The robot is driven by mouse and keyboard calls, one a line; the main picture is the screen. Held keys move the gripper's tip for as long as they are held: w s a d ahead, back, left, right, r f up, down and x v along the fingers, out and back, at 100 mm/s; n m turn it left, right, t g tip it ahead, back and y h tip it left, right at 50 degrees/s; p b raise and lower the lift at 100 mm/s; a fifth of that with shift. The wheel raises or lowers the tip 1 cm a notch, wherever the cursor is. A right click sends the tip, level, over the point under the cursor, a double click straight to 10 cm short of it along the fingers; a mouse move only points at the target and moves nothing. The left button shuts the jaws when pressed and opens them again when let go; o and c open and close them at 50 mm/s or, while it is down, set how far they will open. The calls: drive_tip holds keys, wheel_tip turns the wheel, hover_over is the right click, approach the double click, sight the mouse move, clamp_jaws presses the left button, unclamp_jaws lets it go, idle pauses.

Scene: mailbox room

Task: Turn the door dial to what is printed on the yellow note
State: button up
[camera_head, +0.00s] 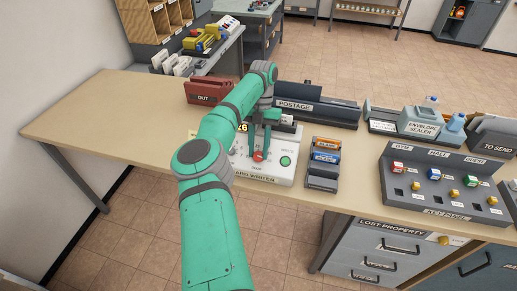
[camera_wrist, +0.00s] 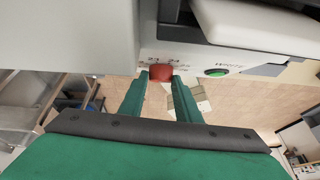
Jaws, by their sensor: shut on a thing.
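The door dial is a red knob (camera_head: 259,156) on the top of the white card writer (camera_head: 279,177), in the middle of the table's front edge. My gripper (camera_head: 259,148) reaches down from above and is shut on the knob. In the wrist view the red knob (camera_wrist: 160,71) sits between my two green fingertips (camera_wrist: 159,81). Numbers that look like 23 and 24 are printed by it; the rest of the scale is unclear or covered. A yellow note (camera_head: 243,127) shows just beside my arm, partly hidden, with what looks like a 26 on it.
A green WRITE button (camera_head: 286,161) is close to the right of the dial. A card rack (camera_head: 323,182) and a grey key panel (camera_head: 445,194) stand further right. A postage box (camera_head: 316,108) and a red OUT tray (camera_head: 207,91) are behind. The table's left side is clear.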

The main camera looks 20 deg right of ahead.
sight(259, 153)
drive_tip(key=o, duration=1.1)
drive_tip(key=shift+f, duration=0.15)
drive_tip(key=shift+c, duration=0.2)
drive_tip(key=shift+r, duration=0.35)
drive_tip(key=r, duration=0.3)
drive_tip(key=shift+s+a+r, duration=0.1)
drive_tip(key=shift+s, duration=0.15)
drive_tip(key=s+a+r, duration=0.3)
drive_tip(key=s+r, duration=0.6)
drive_tip(key=s, duration=0.4)
drive_tip(key=shift+a, duration=0.4)
